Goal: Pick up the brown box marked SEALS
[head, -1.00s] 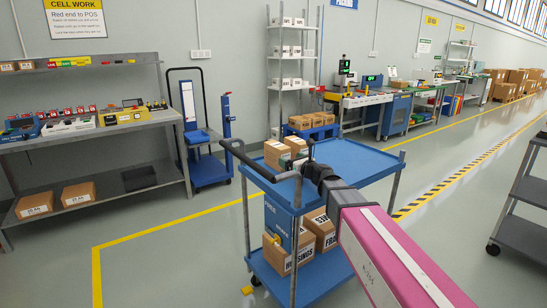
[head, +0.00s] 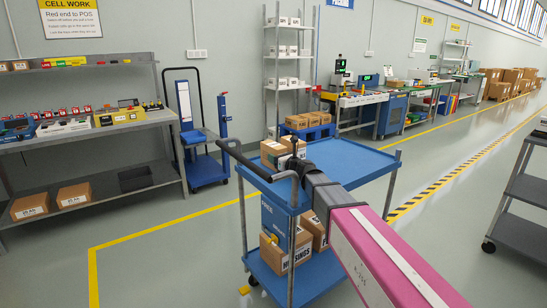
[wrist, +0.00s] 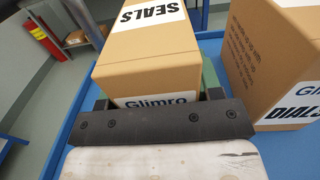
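The brown box marked SEALS (wrist: 150,55) stands on the blue cart top, straight ahead of my gripper (wrist: 160,100) in the wrist view. Its white SEALS label faces up in the picture, and a Glimro label shows on its near lower side. My gripper's fingers are spread wide, one toward each side of this box; their tips are mostly hidden by it, and I cannot tell whether they touch. In the head view, my gripper (head: 296,158) is at two brown boxes (head: 272,153) on the cart's top; their markings are not readable there.
A brown box marked DIALS (wrist: 270,65) stands close on the right. The blue cart (head: 345,158) has more boxes on its lower shelf, one marked HOUSINGS (head: 275,255). The cart top's right part is clear. A grey workbench (head: 90,140) stands left.

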